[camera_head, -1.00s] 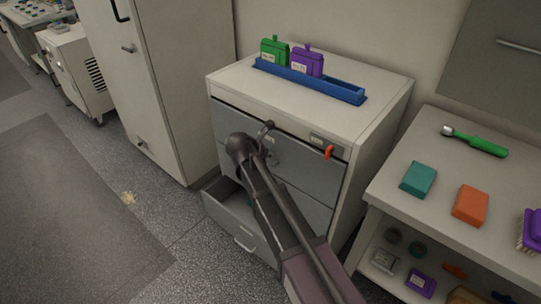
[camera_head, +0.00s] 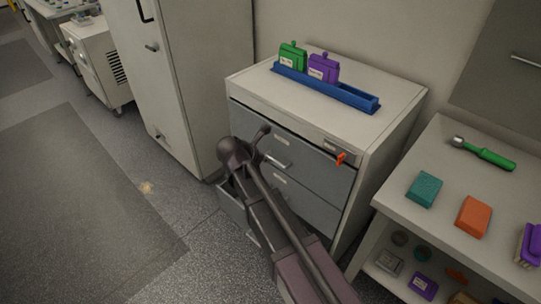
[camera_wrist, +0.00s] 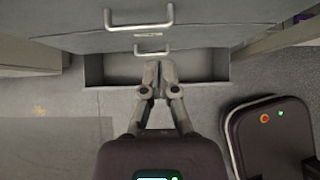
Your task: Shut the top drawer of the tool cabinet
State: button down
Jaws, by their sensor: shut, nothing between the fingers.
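The white tool cabinet (camera_head: 388,135) stands against the wall. Its top drawer (camera_head: 315,158) has a grey front with a bar handle (camera_head: 278,163); the front looks nearly flush, and I cannot tell whether a small gap is left. In the wrist view the nearest handle (camera_wrist: 138,20) crosses the top, with a lower handle (camera_wrist: 152,50) beneath it. The bottom drawer (camera_head: 231,207) is pulled out, partly hidden by my arm. My gripper (camera_wrist: 159,65) is shut and empty, appearing over the open bottom drawer (camera_wrist: 215,68), apart from the handles. My arm hides it in the head view.
A blue rack (camera_head: 352,97) with a green pack (camera_head: 292,60) and a purple pack (camera_head: 323,69) stands on the cabinet. An orange tab (camera_head: 341,158) sits at its upper right front. A workbench (camera_head: 445,150) is at right, a tall cabinet (camera_head: 185,90) at left. Floor at left is clear.

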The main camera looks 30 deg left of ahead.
jog(key=shift+p+v, duration=0.4)
jog(key=shift+v, duration=0.55)
jog(key=shift+s, duration=0.1)
